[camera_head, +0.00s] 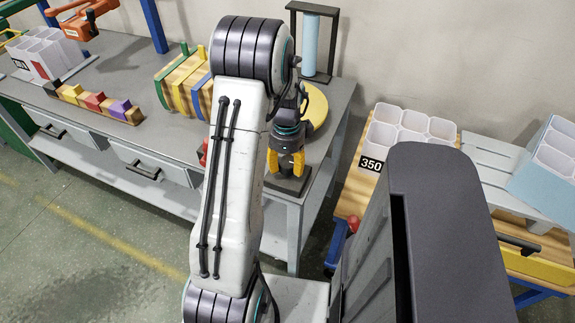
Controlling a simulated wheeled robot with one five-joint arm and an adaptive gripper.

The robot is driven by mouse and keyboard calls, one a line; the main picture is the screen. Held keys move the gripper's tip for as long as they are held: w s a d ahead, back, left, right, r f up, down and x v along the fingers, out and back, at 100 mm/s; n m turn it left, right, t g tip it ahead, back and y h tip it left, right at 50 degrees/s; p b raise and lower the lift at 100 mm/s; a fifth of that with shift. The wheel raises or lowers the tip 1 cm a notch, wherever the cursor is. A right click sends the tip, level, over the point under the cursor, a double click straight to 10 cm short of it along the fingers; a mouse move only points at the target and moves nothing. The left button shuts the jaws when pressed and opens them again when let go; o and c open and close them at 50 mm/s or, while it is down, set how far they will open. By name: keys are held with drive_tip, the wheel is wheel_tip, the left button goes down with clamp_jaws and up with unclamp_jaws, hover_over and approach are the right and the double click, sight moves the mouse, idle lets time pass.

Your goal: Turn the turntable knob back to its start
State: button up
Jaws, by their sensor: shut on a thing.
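The turntable (318,106) is a round yellow disc near the right end of the grey workbench, partly hidden behind my arm. My gripper (286,166), with yellow fingers, points down in front of the disc, over a dark base plate (293,186) by the bench's front right corner. The fingers are shut on the turntable knob. The knob is hidden between them, so its angle cannot be told.
A black frame with a light blue cylinder (310,45) stands behind the turntable. A wooden block with coloured bands (180,82) and a row of coloured blocks (95,102) lie left. White bins (408,122) stand on a lower table at right, beyond a gap.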

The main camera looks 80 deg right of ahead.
drive_tip(key=n+b, duration=0.1)
drive_tip(key=n, duration=0.3)
drive_tip(key=shift+w+d+n, duration=0.1)
drive_tip(key=shift+n, duration=0.2)
drive_tip(key=n+b, duration=0.1)
drive_tip(key=n, duration=0.2)
drive_tip(key=shift+n, duration=0.4)
drive_tip(key=n+b, duration=0.1)
drive_tip(key=n, duration=0.3)
drive_tip(key=shift+a+f, duration=0.1)
drive_tip(key=shift+a, duration=0.1)
drive_tip(key=shift+c, duration=0.2)
drive_tip(key=shift+a+n, duration=0.15)
drive_tip(key=shift+n, duration=1.95)
drive_tip(key=o, duration=1.2)
drive_tip(key=shift+s, duration=0.2)
